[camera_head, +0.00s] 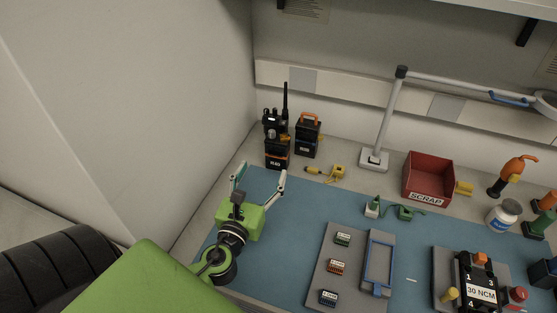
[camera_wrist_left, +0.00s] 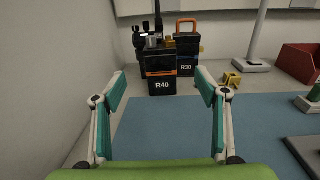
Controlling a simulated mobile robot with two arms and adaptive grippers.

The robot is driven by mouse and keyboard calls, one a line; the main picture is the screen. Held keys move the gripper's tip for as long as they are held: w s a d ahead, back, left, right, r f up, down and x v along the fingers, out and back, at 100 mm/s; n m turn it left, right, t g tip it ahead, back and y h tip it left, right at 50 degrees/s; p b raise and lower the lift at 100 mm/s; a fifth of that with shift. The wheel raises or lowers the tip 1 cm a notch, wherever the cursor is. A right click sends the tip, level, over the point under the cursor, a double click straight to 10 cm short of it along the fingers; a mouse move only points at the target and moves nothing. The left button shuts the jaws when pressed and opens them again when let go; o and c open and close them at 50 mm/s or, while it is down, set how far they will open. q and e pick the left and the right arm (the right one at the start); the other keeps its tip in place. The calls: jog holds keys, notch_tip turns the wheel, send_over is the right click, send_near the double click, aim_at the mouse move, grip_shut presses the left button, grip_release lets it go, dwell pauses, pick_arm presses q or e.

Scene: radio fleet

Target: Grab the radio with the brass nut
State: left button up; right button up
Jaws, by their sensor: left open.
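A black radio (camera_head: 276,157) with an orange stripe stands upright near the wall corner. In the left wrist view this radio (camera_wrist_left: 161,70) reads R40, with a silver knob and a brass-coloured piece on top. Another dark radio (camera_head: 270,122) stands close behind, mostly hidden; I cannot tell which one the tall antenna belongs to. A radio marked R30 (camera_wrist_left: 186,66), with an orange handle, stands to the right, also in the head view (camera_head: 308,138). My left gripper (camera_head: 259,176) is open and empty, in front of R40, its fingers spread and apart from it.
A yellow object (camera_head: 338,171) lies right of the radios. A lamp base (camera_head: 374,159), a red scrap bin (camera_head: 428,178) and a grey tray (camera_head: 343,268) stand farther right. The wall is close on the left. The blue mat (camera_head: 290,220) is clear near my left gripper.

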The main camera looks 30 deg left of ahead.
aim_at(275, 149)
pick_arm(q)
jog(key=shift+w+f+b, duration=0.1)
jog(key=shift+f+b, duration=0.3)
jog(key=shift+f, duration=0.45)
jog(key=shift+w+f, duration=0.1)
jog(key=p+x, duration=0.1)
jog(key=x, duration=0.6)
jog(key=shift+w+a+p, duration=0.15)
jog(key=shift+w+p, duration=0.2)
jog(key=shift+w+a+r, duration=0.25)
jog(key=shift+w, duration=0.45)
jog(key=p+x, duration=0.1)
jog(key=x, duration=0.3)
jog(key=shift+w, duration=0.2)
pick_arm(e)
jog(key=shift+w+r, duration=0.55)
jog(key=shift+w, duration=0.15)
pick_arm(q)
jog(key=c, duration=1.5)
